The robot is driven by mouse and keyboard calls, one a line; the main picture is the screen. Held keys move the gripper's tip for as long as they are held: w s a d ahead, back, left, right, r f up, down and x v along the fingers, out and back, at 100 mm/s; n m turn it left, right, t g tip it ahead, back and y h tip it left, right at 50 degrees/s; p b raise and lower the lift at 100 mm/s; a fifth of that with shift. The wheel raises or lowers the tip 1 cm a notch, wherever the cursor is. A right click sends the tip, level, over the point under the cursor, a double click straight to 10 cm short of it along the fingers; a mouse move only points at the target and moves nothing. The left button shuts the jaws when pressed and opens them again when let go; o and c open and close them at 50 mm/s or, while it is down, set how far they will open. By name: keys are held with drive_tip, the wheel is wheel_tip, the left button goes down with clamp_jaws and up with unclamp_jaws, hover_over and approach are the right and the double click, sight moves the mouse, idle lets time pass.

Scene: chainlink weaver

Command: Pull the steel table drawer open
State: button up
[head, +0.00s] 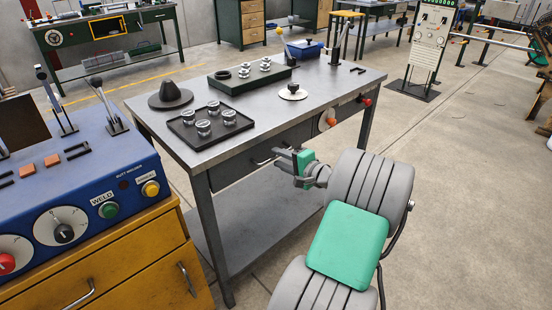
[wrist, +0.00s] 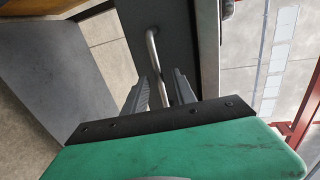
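The steel table (head: 262,110) stands in the middle of the head view. Its dark drawer front (head: 240,166) sits under the tabletop and looks flush with the table frame. A curved metal bar handle (head: 262,161) is on the drawer front, partly hidden by my gripper (head: 290,163). In the wrist view, the handle (wrist: 151,48) runs down between the two grey fingers of my gripper (wrist: 164,78). The fingers are apart, one on each side of the bar, with gaps visible. Whether either finger touches the bar cannot be told.
The tabletop holds a tray (head: 190,138) with several metal parts, a dark cone (head: 171,95) and a green box (head: 250,79). A blue welder (head: 80,190) on a yellow cabinet (head: 130,275) stands close on the left. Open floor (head: 460,200) lies to the right.

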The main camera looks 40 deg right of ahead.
drive_tip(key=shift+x, duration=1.2)
clamp_jaws()
drive_tip(key=shift+d, duration=0.15)
idle(0.3)
